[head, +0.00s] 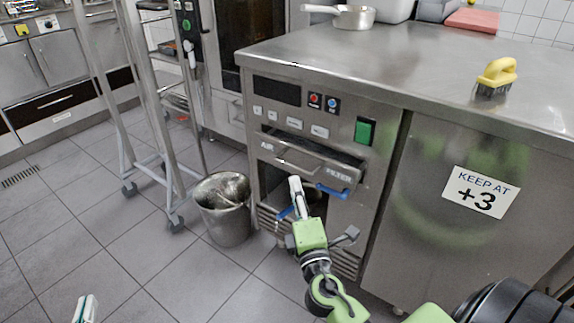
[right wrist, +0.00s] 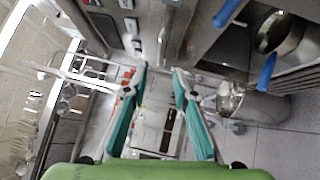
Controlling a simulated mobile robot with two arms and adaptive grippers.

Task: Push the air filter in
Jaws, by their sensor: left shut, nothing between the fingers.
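The air filter (head: 339,174) is a metal drawer front labelled "AIR FILTER" in the steel cabinet. It sticks out of its slot, with the slot's dark interior showing above it. A bar handle (head: 285,157) is on its front. My right gripper (head: 296,184) is in front of and below the drawer's left part; whether it touches is unclear. In the right wrist view its two teal-padded fingers (right wrist: 160,71) are apart with nothing held between them. My left gripper (head: 86,306) is shut and empty, low at the left picture edge, far from the cabinet.
Blue handles (head: 333,192) show below the drawer, beside an open compartment. A metal bucket (head: 224,232) stands on the floor left of the cabinet, near a wheeled rack (head: 166,167). A yellow brush (head: 495,75) and a pot (head: 354,17) are on the countertop.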

